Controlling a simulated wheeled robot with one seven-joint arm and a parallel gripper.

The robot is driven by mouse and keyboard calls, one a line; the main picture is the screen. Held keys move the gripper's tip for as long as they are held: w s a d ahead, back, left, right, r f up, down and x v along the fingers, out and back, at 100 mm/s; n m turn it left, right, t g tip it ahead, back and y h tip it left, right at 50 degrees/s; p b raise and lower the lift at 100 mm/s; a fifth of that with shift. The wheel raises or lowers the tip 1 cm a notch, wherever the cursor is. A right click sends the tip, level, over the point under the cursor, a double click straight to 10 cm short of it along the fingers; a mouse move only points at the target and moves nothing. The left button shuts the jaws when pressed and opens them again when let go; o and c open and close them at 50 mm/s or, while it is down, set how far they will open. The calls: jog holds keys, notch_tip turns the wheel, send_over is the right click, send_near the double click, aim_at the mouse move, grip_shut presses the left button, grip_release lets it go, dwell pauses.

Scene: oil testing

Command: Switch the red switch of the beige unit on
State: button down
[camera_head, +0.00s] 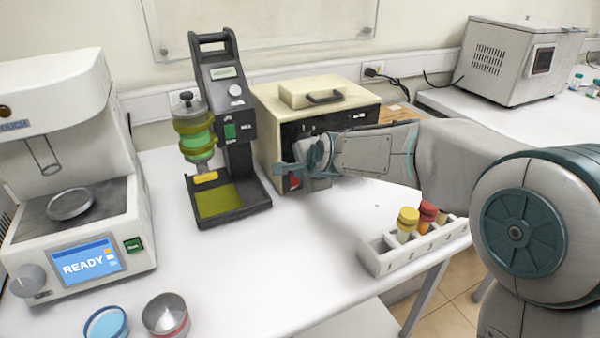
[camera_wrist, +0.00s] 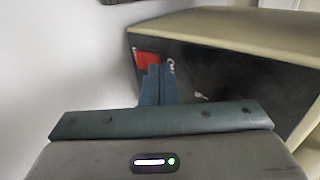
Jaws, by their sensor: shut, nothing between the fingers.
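The beige unit (camera_head: 268,104) stands at the back middle of the table, with a dark front panel and a lid with a handle on top. Its red switch (camera_head: 294,181) shows low on the left of the panel, partly hidden by my gripper. In the wrist view the red switch (camera_wrist: 148,60) sits near the panel's left edge. My gripper (camera_head: 283,172) is shut and empty, with its fingertips right at the switch. The closed fingertips (camera_wrist: 157,72) overlap the switch's lower right edge in the wrist view; I cannot tell whether they touch it. The switch position is not clear.
A black stand (camera_head: 238,150) with a green-filled vessel is close left of the beige unit. A white rack (camera_head: 388,256) with capped vials is at the table's front right, below my arm. A white instrument (camera_head: 60,130) fills the left. The table's centre is clear.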

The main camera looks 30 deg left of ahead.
jog(key=shift+s+d, duration=0.1)
dwell(0.3)
jog(key=b+v, duration=0.2)
jog(key=v, duration=1.1)
jog(key=shift+r, duration=0.15)
